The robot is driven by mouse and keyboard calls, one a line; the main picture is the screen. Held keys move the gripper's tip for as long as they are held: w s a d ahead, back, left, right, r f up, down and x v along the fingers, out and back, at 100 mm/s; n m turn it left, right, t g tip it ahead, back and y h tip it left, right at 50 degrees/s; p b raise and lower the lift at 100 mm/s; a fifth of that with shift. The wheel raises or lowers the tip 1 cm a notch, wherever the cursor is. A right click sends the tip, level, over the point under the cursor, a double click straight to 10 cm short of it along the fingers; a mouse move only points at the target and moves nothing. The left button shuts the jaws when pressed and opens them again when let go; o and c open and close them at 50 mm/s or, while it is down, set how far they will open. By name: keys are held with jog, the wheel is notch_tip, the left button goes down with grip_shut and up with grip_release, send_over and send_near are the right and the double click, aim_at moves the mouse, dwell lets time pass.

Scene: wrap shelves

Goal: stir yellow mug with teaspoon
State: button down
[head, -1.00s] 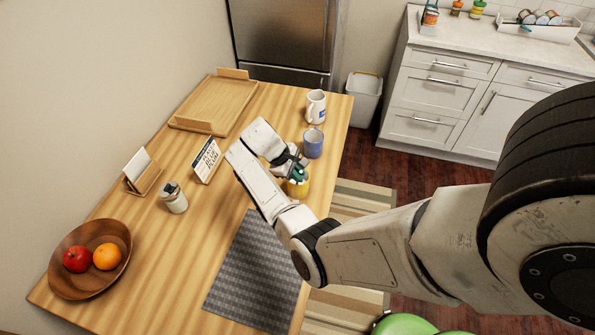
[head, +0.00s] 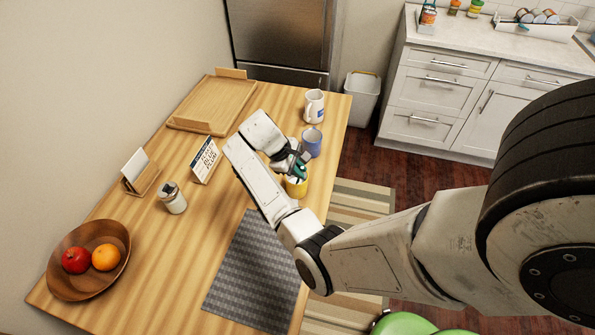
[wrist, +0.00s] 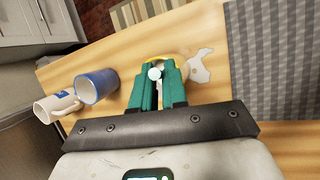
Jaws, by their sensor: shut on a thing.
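The yellow mug (head: 297,188) stands near the table's right edge, partly hidden by my gripper. Its yellow rim (wrist: 181,59) shows just beyond the fingers in the wrist view. My gripper (head: 298,170) has green fingers and is directly above the mug's mouth. In the wrist view my gripper (wrist: 156,76) is shut on the teaspoon, whose pale round handle end (wrist: 154,73) shows between the fingertips. The spoon's bowl is hidden, and I cannot see how deep it reaches in the mug.
A blue mug (head: 312,144) stands close behind the yellow one, with a white mug (head: 314,106) beyond. A pale puddle-like patch (wrist: 201,68) lies beside the yellow mug. A grey mat (head: 252,270), jar (head: 173,199), sign (head: 205,159) and fruit bowl (head: 112,284) occupy the table.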

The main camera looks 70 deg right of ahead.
notch_tip(320, 180, up, 6)
jog(key=s+a, duration=0.1)
jog(key=shift+s+a+f, duration=0.2)
jog(key=shift+a, duration=0.15)
dwell(1.0)
jog(key=shift+r, duration=2.5)
